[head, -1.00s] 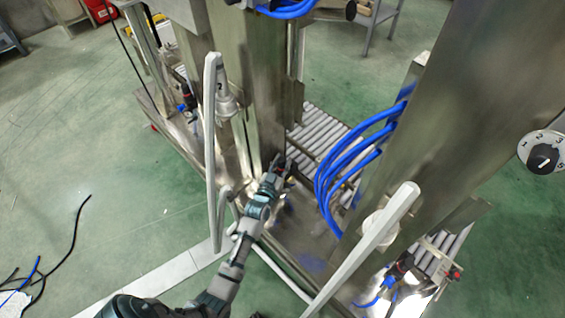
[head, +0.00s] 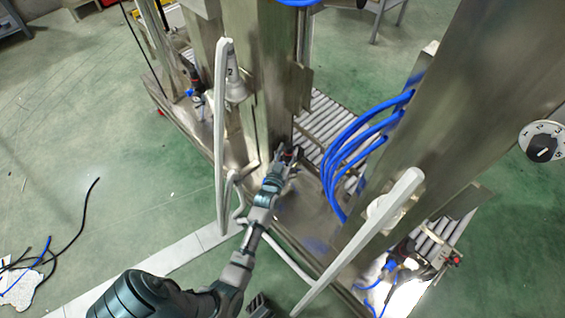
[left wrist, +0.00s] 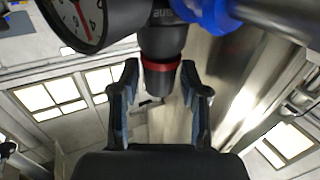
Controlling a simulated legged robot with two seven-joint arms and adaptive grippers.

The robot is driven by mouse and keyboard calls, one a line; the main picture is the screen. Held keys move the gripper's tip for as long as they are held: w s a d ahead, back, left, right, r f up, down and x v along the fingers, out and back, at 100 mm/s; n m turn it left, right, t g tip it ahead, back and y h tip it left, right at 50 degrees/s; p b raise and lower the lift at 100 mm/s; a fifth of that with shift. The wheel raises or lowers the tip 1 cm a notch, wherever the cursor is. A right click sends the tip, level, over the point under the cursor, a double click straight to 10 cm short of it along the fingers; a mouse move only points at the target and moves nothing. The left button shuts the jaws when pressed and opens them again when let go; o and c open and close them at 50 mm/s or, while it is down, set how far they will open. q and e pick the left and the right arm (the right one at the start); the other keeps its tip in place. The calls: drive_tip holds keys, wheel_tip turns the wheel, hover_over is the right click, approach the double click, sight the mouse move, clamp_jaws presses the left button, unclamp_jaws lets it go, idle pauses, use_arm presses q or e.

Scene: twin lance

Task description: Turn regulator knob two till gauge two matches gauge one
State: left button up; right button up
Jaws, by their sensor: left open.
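My left gripper (head: 284,160) is beside the foot of the middle metal post in the head view, at a small dark and red fitting. In the left wrist view the left gripper (left wrist: 160,85) is open. A black regulator knob (left wrist: 160,80) with a red ring stands between its fingertips, with a gap on each side visible. A round gauge (left wrist: 78,20) with a white face and a red needle is cut off at the top left; its reading is unclear. I cannot tell the regulators' numbers. A dark part at the head view's bottom edge may be my right gripper (head: 262,306).
Another regulator fitting (head: 195,88) is at the left post, and one (head: 402,252) at lower right. Pale bent rails (head: 222,140) and blue hoses (head: 345,150) stand near my left arm. A numbered dial (head: 543,142) is on the right panel.

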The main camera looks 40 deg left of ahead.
use_arm(q)
drive_tip(key=v, duration=1)
drive_tip(key=shift+s+f, duration=0.1)
